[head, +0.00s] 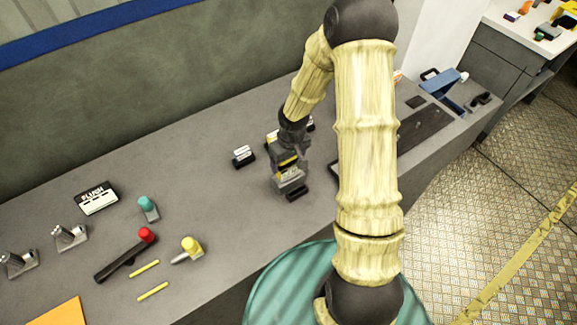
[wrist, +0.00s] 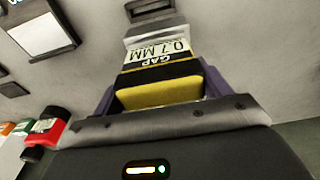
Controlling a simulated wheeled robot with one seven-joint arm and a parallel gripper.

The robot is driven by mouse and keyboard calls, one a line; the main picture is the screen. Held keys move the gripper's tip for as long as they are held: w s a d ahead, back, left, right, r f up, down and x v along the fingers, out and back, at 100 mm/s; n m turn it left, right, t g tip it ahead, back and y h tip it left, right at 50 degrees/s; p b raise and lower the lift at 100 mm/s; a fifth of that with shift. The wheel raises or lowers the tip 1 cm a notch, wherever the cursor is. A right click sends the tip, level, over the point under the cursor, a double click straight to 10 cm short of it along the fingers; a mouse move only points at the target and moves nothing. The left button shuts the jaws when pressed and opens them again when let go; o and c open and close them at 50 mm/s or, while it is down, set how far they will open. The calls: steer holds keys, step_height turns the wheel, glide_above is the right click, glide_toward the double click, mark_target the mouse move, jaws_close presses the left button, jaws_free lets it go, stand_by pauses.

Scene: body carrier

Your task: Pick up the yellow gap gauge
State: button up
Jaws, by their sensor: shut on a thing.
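The yellow gap gauge (wrist: 160,92) is a block with a yellow end, a black band and a pale label reading "GAP 0.7 MM". In the wrist view it sits between the two purple-grey fingers of my gripper (wrist: 162,95), which is shut on it. In the head view my gripper (head: 288,178) points down at the middle of the grey bench, and a bit of the gauge's yellow (head: 287,161) shows there. The arm and fingers hide much of the gauge. I cannot tell whether it touches the bench.
A black block with a white top (head: 243,157) stands just left of my gripper. A "FLUSH" plate (head: 97,198), a red-knobbed bar (head: 125,256), a yellow-knobbed piece (head: 191,247) and two yellow sticks (head: 144,268) lie further left. A blue tool (head: 440,82) is at right.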

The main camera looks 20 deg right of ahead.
steer(key=shift+r, duration=0.15)
step_height(320, 180, up, 10)
steer(key=shift+f, duration=0.1)
stand_by(0.3)
stand_by(0.3)
steer(key=o, duration=0.9)
steer(key=shift+c, duration=0.2)
steer(key=c, duration=1.1)
steer(key=shift+w+f, duration=0.1)
